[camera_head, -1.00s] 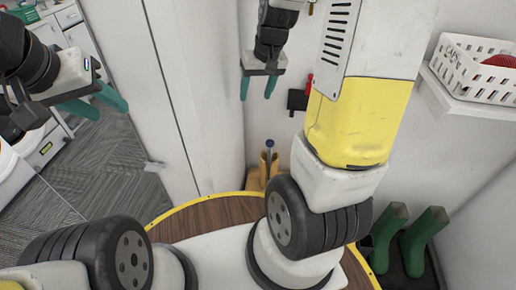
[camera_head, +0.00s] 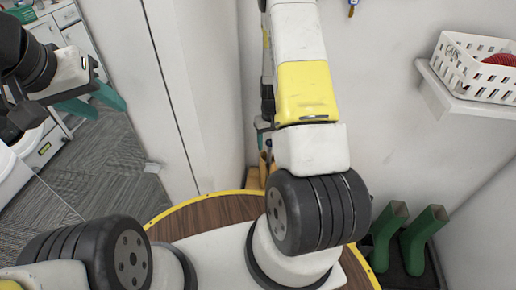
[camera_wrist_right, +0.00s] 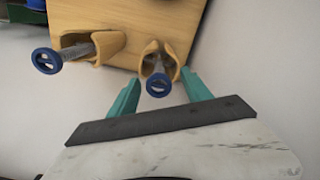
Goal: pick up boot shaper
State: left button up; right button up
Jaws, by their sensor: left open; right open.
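Two boot shapers with blue round ends and grey shafts show in the right wrist view, each in the opening of a tan boot. One boot shaper (camera_wrist_right: 47,61) is at the left, in the left boot (camera_wrist_right: 95,46). The other boot shaper (camera_wrist_right: 158,85) is in the right boot (camera_wrist_right: 160,58). My right gripper (camera_wrist_right: 160,80) is open, its teal fingers on either side of the right shaper's blue end; contact cannot be told. In the head view, my right arm hides most of this gripper and the tan boots (camera_head: 253,178). My left gripper (camera_head: 93,98) is open and empty at the upper left.
Green boots (camera_head: 423,240) stand on a dark tray at the lower right. A wall shelf (camera_head: 462,106) holds a white basket (camera_head: 470,68). White walls stand close around the tan boots' corner. Carpeted floor (camera_head: 100,165) is open at the left.

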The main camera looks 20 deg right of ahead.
aim_at(270, 148)
notch_tip(270, 148, down, 4)
jog(key=shift+d+r, duration=0.1)
jog(key=shift+r, duration=0.15)
grip_shut()
dwell(1.3)
